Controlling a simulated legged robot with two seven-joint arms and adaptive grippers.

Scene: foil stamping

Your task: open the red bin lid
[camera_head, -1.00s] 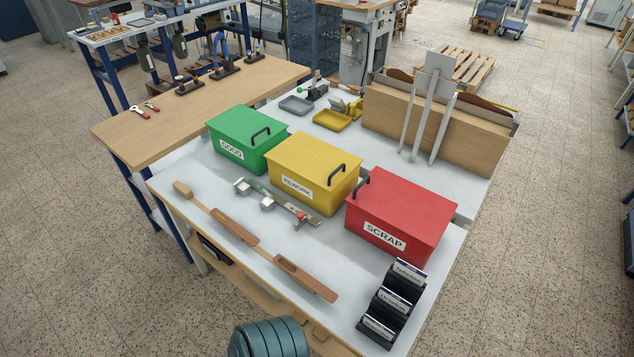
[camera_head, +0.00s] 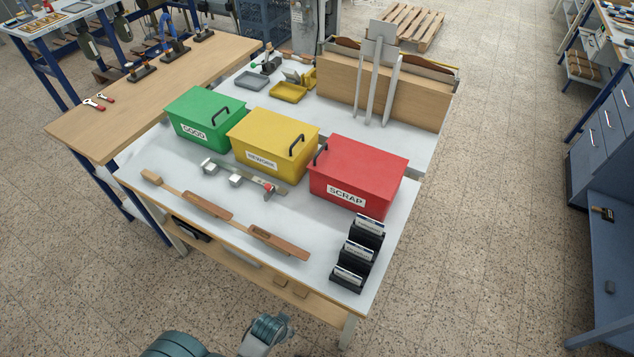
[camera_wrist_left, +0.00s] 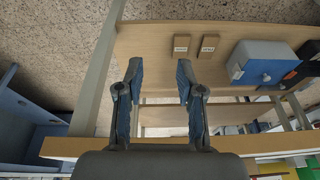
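The red bin (camera_head: 358,172) marked SCRAP stands at the right end of the row of bins on the white table. Its lid (camera_head: 365,160) is shut, and the black handle (camera_head: 320,154) is at the lid's left edge. My left gripper (camera_wrist_left: 158,80) shows in the left wrist view with its two fingers apart and nothing between them. It faces a wooden shelf (camera_wrist_left: 220,90), away from the red bin. In the head view, parts of my arm show at the bottom edge, in front of the table, but no fingertips are clear. My right gripper is not in view.
The yellow bin (camera_head: 272,145) and green bin (camera_head: 203,120) stand left of the red one. A black card holder (camera_head: 357,255) stands in front of the red bin. A wooden strip (camera_head: 215,208) lies near the front edge. Open floor (camera_head: 490,250) lies right of the table.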

